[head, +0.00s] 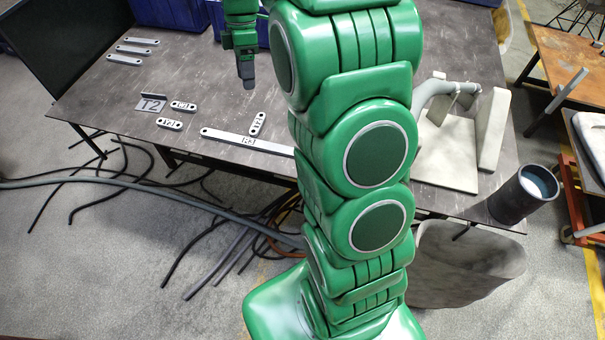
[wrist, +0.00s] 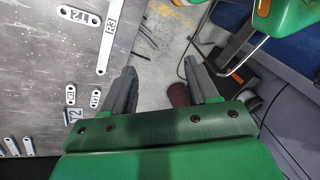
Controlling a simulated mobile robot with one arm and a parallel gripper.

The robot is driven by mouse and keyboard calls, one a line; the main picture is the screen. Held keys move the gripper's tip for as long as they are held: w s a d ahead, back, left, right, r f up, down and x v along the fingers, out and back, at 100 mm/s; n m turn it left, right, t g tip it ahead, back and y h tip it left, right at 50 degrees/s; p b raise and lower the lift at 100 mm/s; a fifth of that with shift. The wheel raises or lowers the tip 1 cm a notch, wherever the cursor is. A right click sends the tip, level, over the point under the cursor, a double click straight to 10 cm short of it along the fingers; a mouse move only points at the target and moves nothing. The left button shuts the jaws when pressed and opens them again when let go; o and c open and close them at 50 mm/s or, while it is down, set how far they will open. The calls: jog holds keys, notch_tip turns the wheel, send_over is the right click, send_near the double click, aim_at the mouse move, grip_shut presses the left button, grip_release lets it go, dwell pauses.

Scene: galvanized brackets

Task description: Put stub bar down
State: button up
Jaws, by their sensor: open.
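Short grey bars with two holes and painted marks lie flat on the dark table (head: 85,105): one (head: 183,105), one (head: 169,124), and one (head: 257,123) beside the long bar marked R3 (head: 221,135). I cannot tell which is the stub bar. My gripper (head: 246,80) is above the table's far part in the head view, apart from these bars. In the wrist view my gripper (wrist: 163,90) is open, with nothing held between its fingers. The short bars lie left of it there (wrist: 71,95).
An angled piece marked T2 (head: 152,103) stands near the short bars. Several plain bars (head: 132,50) lie at the back left. Blue bins (head: 170,12) line the back edge. A pale fixture (head: 445,165) and a dark cylinder (head: 508,201) stand right of my arm.

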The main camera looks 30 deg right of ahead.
jog(key=s+a+r+m+h, duration=0.1)
jog(key=s+a+r+m, duration=0.2)
jog(key=s, duration=0.6)
jog(key=s+a+r+m, duration=0.1)
jog(key=s+r+m, duration=0.4)
jog(key=s, duration=0.5)
jog(key=s+f+m+t, duration=0.1)
jog(key=s+m, duration=0.7)
jog(key=s, duration=0.8)
jog(key=shift+f+h, duration=0.4)
jog(key=shift+f, duration=0.25)
